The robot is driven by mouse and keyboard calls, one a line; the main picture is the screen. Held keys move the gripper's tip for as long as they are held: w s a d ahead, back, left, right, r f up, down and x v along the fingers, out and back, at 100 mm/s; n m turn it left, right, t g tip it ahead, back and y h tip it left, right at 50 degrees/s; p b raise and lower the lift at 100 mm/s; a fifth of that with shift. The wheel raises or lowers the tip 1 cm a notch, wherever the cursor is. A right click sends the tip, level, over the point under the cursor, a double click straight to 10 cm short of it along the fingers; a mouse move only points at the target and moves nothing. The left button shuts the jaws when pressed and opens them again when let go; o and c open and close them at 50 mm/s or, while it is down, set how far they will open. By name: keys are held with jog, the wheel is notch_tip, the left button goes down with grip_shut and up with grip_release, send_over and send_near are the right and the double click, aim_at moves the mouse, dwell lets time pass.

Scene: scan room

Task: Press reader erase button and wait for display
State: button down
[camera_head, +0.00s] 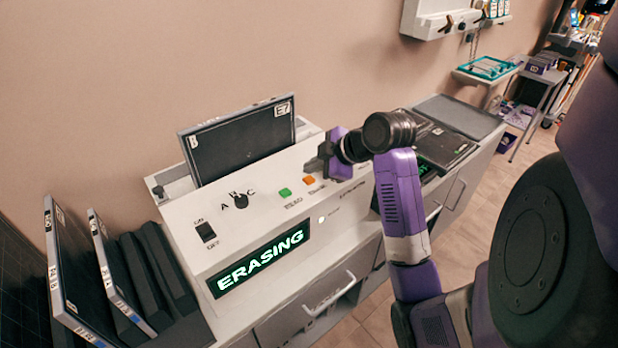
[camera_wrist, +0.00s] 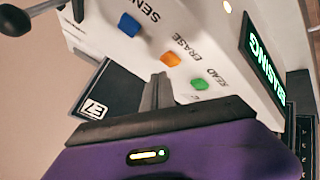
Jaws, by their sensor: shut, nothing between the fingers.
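The white reader (camera_head: 258,231) stands on a cabinet, and its display (camera_head: 262,259) reads "ERASING" in lit green letters. The display also shows sideways in the wrist view (camera_wrist: 264,62). The orange erase button (camera_head: 309,181) sits on the sloped panel, right of the green read button (camera_head: 285,193). In the wrist view the orange button (camera_wrist: 170,59) is labelled ERASE, between the green one (camera_wrist: 199,84) and a blue one (camera_wrist: 129,25). My gripper (camera_head: 316,164) is shut and empty, close to the orange button; I cannot tell whether it touches. The blue button is hidden in the head view.
A dark cassette (camera_head: 238,142) marked E7 stands in the reader's slot. A black A-B-C knob (camera_head: 241,200) and a power switch (camera_head: 206,232) are on the panel. Several upright cassettes (camera_head: 74,278) stand at left. A trolley (camera_head: 545,80) is at back right.

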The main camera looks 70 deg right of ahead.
aim_at(312, 180)
jog(key=shift+r+p, duration=1.85)
jog(key=shift+r, duration=0.65)
jog(key=shift+f, duration=0.1)
